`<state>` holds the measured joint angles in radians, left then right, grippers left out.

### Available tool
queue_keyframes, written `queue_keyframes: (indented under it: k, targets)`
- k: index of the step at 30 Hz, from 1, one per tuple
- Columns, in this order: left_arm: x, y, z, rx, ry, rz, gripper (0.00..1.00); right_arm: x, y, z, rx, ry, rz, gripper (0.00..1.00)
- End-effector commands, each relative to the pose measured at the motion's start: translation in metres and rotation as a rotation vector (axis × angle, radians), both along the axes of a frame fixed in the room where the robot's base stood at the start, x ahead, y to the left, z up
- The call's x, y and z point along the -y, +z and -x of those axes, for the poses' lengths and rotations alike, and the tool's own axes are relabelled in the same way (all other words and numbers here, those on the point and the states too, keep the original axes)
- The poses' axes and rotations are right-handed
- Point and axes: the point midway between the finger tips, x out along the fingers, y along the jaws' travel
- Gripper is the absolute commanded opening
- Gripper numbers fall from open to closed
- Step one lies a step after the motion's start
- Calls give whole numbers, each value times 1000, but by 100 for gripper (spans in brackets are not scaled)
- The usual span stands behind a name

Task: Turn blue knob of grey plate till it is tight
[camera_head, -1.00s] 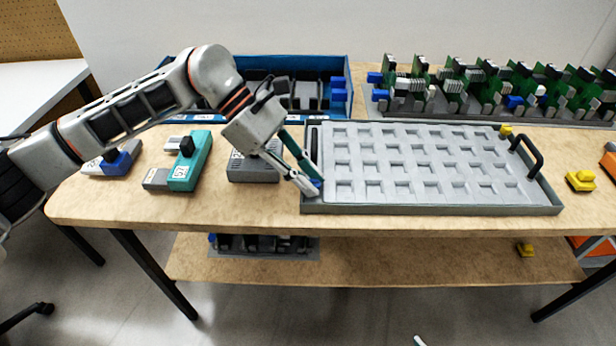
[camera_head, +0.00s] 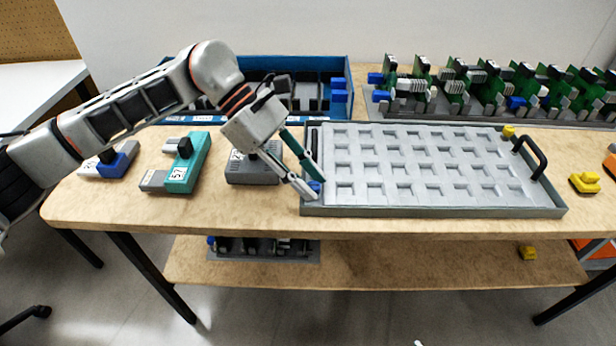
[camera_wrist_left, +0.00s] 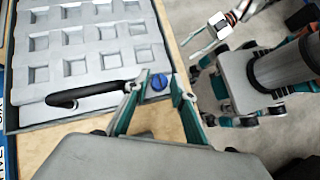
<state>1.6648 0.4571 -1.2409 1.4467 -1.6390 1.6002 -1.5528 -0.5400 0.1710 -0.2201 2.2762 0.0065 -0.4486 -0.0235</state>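The grey plate (camera_head: 430,211) is a shallow tray with rows of square pockets and lies on the table. The blue knob (camera_head: 315,186) is at its front left corner, and in the left wrist view the knob (camera_wrist_left: 158,82) shows its slotted top. My left gripper (camera_head: 319,188) is down at this corner. In the left wrist view its teal fingers (camera_wrist_left: 157,88) stand on either side of the knob with gaps, so it is open around it. My right gripper (camera_wrist_left: 207,42) appears at the top of the left wrist view, away from the plate, with fingers apart.
A grey block (camera_head: 250,172) and a teal block (camera_head: 186,168) stand left of the plate. Behind are a blue bin (camera_head: 349,80) and a rack of green boards (camera_head: 470,85). The plate has black handles (camera_head: 531,150). A yellow piece (camera_head: 585,182) lies at right.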

Motion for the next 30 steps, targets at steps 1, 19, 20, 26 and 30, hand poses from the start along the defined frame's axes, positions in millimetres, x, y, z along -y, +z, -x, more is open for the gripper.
queue_keyframes:
  k: [1,19,20,26,30]
  targets:
    - [-1,1,-1,0,1,0,25,0,0,0,1,1,0,40]
    - [-66,72,-29,2,3,0,25,0,1,1,-1,-2,-1,40]
    - [-69,75,-30,2,3,0,25,0,1,1,-1,-2,-1,40]
    - [-77,84,-34,1,0,1,25,0,1,1,-1,-3,-2,40]
    - [-78,85,-34,0,0,0,25,0,1,1,-1,-3,-2,40]
